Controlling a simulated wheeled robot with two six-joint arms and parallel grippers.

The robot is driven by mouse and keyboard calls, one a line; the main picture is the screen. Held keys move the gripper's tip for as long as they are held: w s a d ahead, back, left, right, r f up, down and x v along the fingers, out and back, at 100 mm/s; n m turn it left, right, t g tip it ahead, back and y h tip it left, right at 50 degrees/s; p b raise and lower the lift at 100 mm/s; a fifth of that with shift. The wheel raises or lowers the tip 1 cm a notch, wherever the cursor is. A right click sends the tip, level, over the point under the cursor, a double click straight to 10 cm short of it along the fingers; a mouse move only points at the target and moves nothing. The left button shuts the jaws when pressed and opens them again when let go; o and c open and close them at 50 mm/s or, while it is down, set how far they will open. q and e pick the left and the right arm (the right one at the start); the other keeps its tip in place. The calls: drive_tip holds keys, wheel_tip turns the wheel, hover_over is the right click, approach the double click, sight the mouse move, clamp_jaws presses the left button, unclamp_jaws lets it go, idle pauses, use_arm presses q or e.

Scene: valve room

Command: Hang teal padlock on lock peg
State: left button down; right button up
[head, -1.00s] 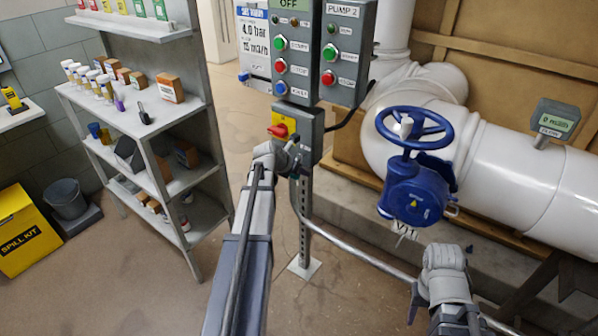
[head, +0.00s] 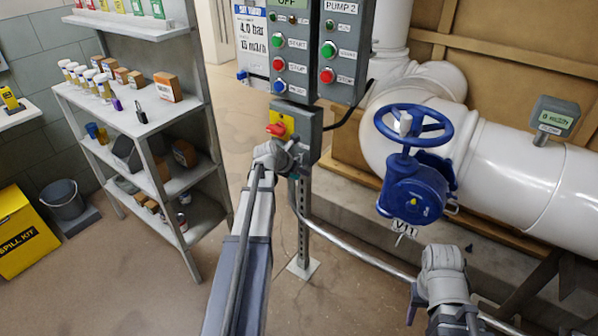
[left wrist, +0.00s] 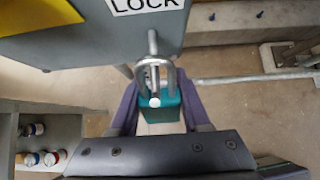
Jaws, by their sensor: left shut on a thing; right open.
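The teal padlock (left wrist: 158,107) is between the fingers of my left gripper (left wrist: 158,112) in the left wrist view, shackle up. The lock peg (left wrist: 153,45) comes from the grey box marked LOCK (left wrist: 95,32). Its rounded end shows within the outline of the shackle (left wrist: 157,68), so the shackle appears to be around the peg; contact cannot be told. My right gripper (head: 440,280) is open and empty at lower right.
The pump panel (head: 318,45) is above the switch box, on a metal post (head: 304,225). A blue valve (head: 414,185) and white pipe stand to the right. A grey shelf (head: 150,122) with small goods stands left. Bare floor lies between shelf and post.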

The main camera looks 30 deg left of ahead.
idle(0.4)
use_arm(q)
drive_tip(key=shift+c, duration=1.4)
unclamp_jaws()
drive_tip(key=p+v, duration=0.5)
drive_tip(key=v, duration=0.2)
drive_tip(key=shift+s+r+p, duration=0.2)
drive_tip(key=shift+s+p, duration=0.05)
drive_tip(key=shift+p, duration=0.1)
